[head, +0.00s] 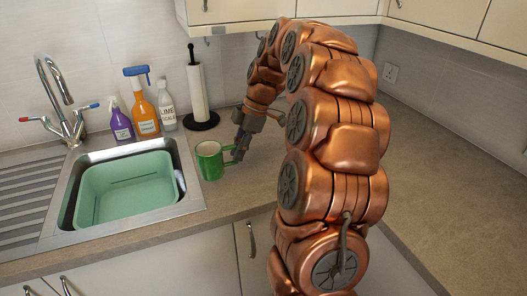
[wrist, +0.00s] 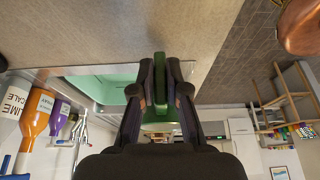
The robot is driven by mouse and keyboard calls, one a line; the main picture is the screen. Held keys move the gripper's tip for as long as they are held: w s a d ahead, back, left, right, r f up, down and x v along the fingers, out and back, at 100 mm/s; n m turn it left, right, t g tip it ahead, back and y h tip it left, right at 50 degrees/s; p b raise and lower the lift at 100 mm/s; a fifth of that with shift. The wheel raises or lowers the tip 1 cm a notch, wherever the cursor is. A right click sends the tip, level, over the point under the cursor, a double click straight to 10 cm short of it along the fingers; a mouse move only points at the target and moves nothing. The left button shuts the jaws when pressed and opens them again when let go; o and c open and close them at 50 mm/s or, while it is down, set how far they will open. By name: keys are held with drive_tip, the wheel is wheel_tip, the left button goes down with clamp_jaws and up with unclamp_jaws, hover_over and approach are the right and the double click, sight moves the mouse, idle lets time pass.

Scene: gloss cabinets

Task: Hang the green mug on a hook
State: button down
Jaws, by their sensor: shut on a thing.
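The green mug (head: 209,161) is upright at the counter, just right of the sink, with its pale inside showing at the top. My gripper (head: 237,156) comes from the right and is shut on the mug's right side, where the handle is. In the wrist view the dark fingers (wrist: 160,84) close on green from both sides, and part of the mug (wrist: 160,127) shows between them. I cannot tell whether the mug touches the counter. A small hook-like thing (head: 207,42) shows under the wall cabinet, too small to make out clearly.
The sink (head: 190,186) holds a green basin (head: 127,213). Behind stand a purple bottle (head: 121,125), an orange spray bottle (head: 143,116), a white bottle (head: 167,110) and a paper-roll holder (head: 202,122). The wall cabinet (head: 235,10) hangs above. The right counter (head: 440,170) is clear.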

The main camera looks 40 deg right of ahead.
drive_tip(key=d+p, duration=0.1)
drive_tip(key=d, duration=0.3)
drive_tip(key=w+d+f+p, duration=0.1)
drive_tip(key=d, duration=0.4)
drive_tip(key=d+p, duration=0.2)
drive_tip(key=d, duration=0.3)
drive_tip(key=shift+w+d+f, duration=0.15)
drive_tip(key=shift+w+d, duration=0.05)
drive_tip(key=shift+w, duration=0.2)
drive_tip(key=shift+d, duration=0.1)
drive_tip(key=shift+d, duration=0.2)
drive_tip(key=shift+f+p, duration=0.8)
drive_tip(key=shift+f, duration=0.95)
drive_tip(key=shift+f, duration=0.15)
drive_tip(key=c, duration=1.2)
unclamp_jaws()
